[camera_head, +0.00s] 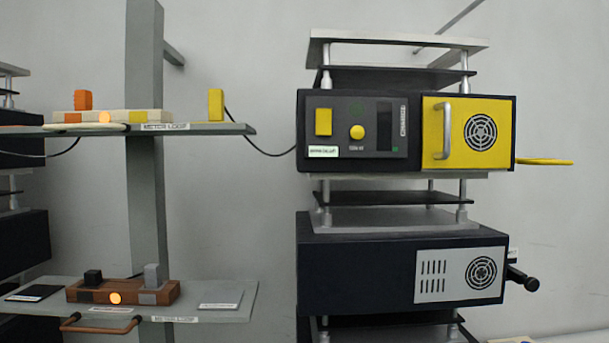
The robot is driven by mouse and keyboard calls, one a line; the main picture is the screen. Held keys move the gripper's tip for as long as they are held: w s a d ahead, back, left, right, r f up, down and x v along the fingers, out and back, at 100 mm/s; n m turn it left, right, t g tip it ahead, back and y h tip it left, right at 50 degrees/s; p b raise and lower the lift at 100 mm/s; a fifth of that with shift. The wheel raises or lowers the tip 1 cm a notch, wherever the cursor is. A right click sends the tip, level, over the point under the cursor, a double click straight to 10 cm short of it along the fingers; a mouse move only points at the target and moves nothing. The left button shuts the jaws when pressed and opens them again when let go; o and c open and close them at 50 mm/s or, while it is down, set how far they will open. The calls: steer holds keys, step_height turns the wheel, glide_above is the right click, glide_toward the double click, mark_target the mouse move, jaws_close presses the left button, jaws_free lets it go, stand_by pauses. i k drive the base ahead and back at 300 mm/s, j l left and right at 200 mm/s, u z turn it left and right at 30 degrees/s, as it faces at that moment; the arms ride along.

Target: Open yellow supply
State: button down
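The yellow supply is a dark box (362,160) with a yellow front panel (458,108) on its right half. A silver upright handle (447,130) and a round vent grille are on the yellow panel. The dark left half carries a yellow block (323,121), a round yellow knob (357,132) and a small dark display. A yellow rod-like part (545,161) sticks out to the right from the box's right side, roughly level. The yellow panel looks flush with the front. My gripper is not in view.
A dark unit (355,270) with a grey vent panel and a black side handle (522,278) sits below. At left, an upper shelf (215,129) and a lower shelf (225,313) hold blocks on bases. A copper-coloured handle (100,327) juts from the lower shelf. A grey post stands behind.

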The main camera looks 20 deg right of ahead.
mark_target(457, 132)
steer(key=z, duration=1.3)
steer(key=i+u, duration=0.2)
steer(key=i+j, duration=0.05)
